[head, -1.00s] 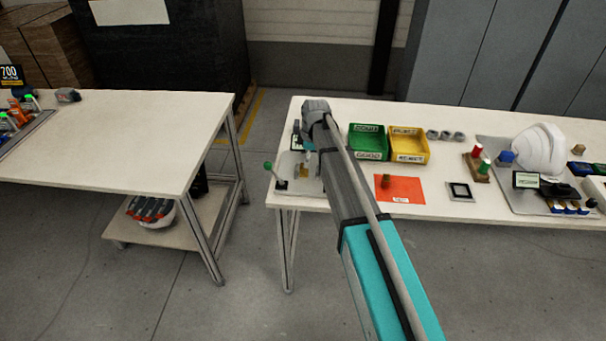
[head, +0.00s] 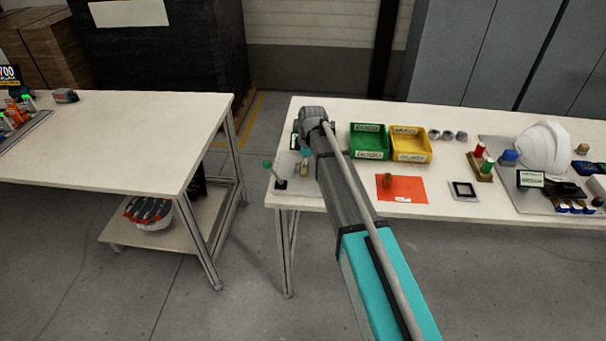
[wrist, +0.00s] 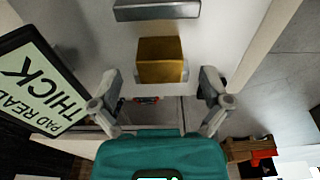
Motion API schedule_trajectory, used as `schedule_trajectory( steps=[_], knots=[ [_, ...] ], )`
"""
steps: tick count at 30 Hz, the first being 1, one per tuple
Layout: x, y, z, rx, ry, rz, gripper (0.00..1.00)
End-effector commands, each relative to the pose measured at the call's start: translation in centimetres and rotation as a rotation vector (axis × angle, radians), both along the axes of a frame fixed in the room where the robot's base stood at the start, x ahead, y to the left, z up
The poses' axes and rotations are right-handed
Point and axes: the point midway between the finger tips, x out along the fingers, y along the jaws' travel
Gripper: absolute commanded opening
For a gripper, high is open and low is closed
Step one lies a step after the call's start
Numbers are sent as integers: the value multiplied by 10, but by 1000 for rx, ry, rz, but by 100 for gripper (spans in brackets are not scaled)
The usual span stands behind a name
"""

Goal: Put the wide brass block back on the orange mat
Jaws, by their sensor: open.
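A brass block (wrist: 160,60) stands on a pale grey surface in the wrist view, between and just beyond my two fingertips. My gripper (wrist: 161,84) is open, with a finger on each side and gaps to the block. In the head view a small brass-coloured piece (head: 304,169) shows beside my arm on the grey plate at the table's left end. My arm hides much of that spot. I cannot tell the blocks' widths apart.
A display reading "THICK" (wrist: 45,85) stands close left of my gripper. A grey metal bar (wrist: 155,10) lies beyond the block. Green (head: 368,141) and yellow (head: 409,144) bins stand behind the mat.

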Motion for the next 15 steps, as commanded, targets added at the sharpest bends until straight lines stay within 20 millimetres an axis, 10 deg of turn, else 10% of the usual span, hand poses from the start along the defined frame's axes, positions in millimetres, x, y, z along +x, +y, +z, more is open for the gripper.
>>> schedule_trajectory(
  steps=[15],
  knots=[
    [0,2,-19,0,0,0,97]
  ],
)
